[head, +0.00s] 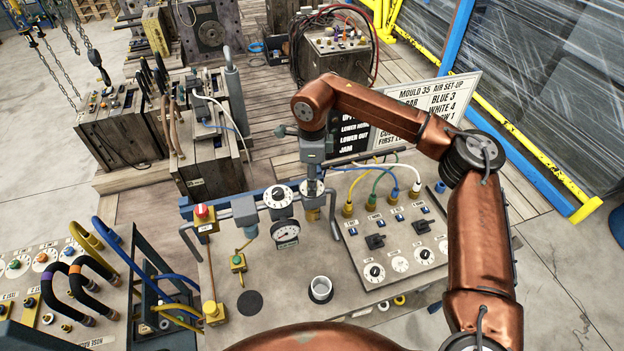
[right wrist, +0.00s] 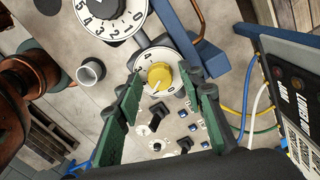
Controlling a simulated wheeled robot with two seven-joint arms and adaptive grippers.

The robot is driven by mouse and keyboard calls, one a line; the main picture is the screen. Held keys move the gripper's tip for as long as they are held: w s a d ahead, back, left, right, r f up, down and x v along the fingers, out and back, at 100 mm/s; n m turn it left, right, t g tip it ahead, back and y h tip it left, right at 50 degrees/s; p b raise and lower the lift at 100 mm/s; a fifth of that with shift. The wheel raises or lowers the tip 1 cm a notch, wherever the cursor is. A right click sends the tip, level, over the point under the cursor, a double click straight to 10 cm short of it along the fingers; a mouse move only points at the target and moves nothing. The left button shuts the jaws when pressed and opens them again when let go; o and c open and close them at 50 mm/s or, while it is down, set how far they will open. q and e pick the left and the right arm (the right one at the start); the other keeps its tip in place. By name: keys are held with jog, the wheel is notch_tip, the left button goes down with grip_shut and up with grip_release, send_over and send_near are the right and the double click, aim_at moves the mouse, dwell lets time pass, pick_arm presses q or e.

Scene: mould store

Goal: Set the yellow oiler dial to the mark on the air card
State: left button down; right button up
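The yellow oiler dial (right wrist: 159,75) shows in the right wrist view as a yellow knob with a pale pointer line on a white numbered face. The line seems to slant to the lower left; its exact reading is too small to tell. My right gripper (right wrist: 161,72) is open, its green-padded fingers on either side of the knob, with a visible gap. In the head view the right gripper (head: 312,172) points down over the dial and hides most of it. The air card (head: 452,93) reads "MOULD 35 AIR SET-UP", "BLUE 3", "WHITE 4"; my arm partly covers a line ending "W 1". My left gripper is not in view.
Another white dial (head: 278,196) and a gauge (head: 286,233) stand close left of the gripper. Blue, yellow, green and white hoses (head: 375,187) rise from the panel on the right. A white cup (head: 320,289) stands on the bench in front. A red button (head: 202,212) is at left.

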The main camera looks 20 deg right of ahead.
grip_shut()
jog(key=shift+m, duration=0.3)
jog(key=m+p, duration=0.1)
jog(key=m, duration=0.3)
jog(key=shift+r, duration=0.1)
jog(key=m+p, duration=0.1)
jog(key=m, duration=0.4)
jog(key=shift+m, duration=0.4)
jog(key=m+p, duration=0.1)
jog(key=m, duration=0.5)
jog(key=m+p, duration=0.1)
jog(key=m, duration=0.5)
jog(key=shift+w+m, duration=0.1)
jog(key=shift+m, duration=0.3)
